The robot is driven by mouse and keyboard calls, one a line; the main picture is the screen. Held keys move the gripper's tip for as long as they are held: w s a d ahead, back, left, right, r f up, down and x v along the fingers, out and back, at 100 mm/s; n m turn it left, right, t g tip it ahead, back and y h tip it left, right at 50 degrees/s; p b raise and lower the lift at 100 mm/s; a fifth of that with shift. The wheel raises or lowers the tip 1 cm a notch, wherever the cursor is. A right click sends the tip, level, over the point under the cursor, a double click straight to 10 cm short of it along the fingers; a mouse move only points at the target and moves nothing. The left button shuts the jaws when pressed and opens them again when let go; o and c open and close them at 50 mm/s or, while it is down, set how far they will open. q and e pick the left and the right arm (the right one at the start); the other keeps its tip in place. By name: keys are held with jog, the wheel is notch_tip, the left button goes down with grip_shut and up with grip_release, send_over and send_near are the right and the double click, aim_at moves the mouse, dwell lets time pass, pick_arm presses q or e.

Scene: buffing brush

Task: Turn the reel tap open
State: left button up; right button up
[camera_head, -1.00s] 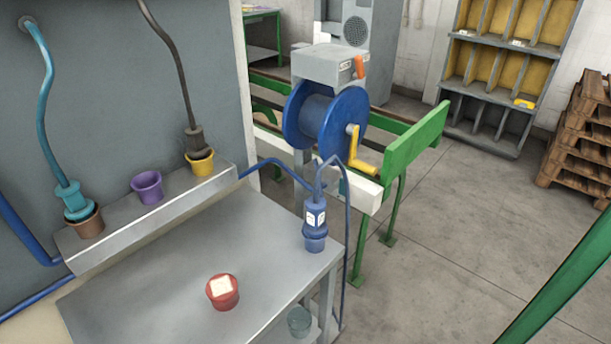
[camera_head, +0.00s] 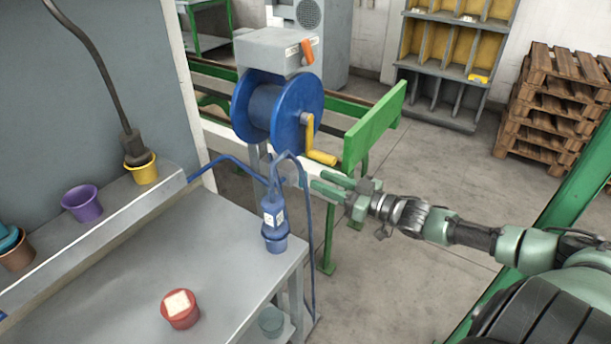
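The blue hose reel (camera_head: 272,108) stands behind the workbench, with a yellow crank (camera_head: 318,142) on its right side. A grey box (camera_head: 270,52) sits on top of the reel. A small orange lever (camera_head: 307,52) is on the box's right end and looks like the tap handle. My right gripper (camera_head: 318,182) reaches in from the right, below the crank and well below the orange lever. Its two green fingers point left, are apart and hold nothing visible. My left gripper is out of view.
A blue connector (camera_head: 274,222) with a looped hose stands at the grey workbench's (camera_head: 150,262) right corner, left of my gripper. A red cup (camera_head: 180,309) sits on the bench. A green rail (camera_head: 374,125) is behind the gripper. Pallets (camera_head: 555,105) stand at far right.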

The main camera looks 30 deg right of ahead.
aim_at(307, 174)
jog(key=shift+x, duration=2.6)
grip_shut()
